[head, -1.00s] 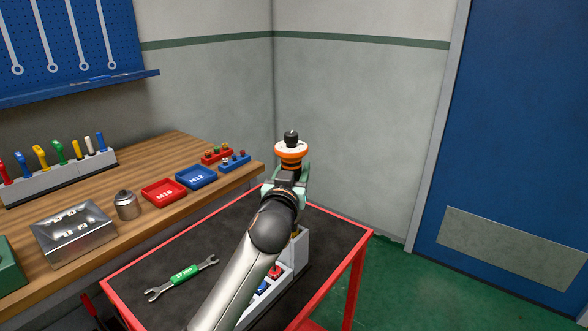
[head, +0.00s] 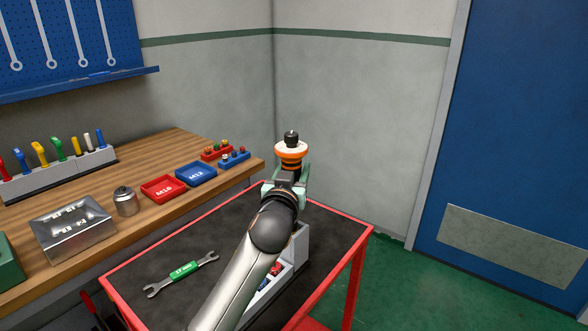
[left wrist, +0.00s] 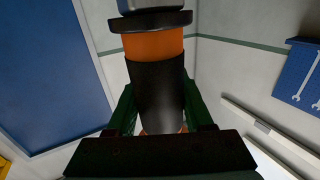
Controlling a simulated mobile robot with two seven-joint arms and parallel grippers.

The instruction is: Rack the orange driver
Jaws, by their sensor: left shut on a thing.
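My left gripper (head: 287,182) is at the end of the arm above the back part of the cart. In the left wrist view (left wrist: 160,120), its green fingers stand on either side of a dark handle and are shut on it. The held thing, which looks like the orange driver (head: 290,150), points up with an orange band and a black end; its orange band (left wrist: 153,45) and a black flange also show in the wrist view. A grey rack (head: 70,174) with several coloured handles stands on the wooden bench at left. My right gripper is not in view.
A black-topped, red-framed cart (head: 225,237) carries a green wrench (head: 184,272) and a grey holder (head: 298,250), partly hidden by my arm. The bench has a metal box (head: 74,232), a canister (head: 125,201), a red tray (head: 163,189) and a blue tray (head: 196,174).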

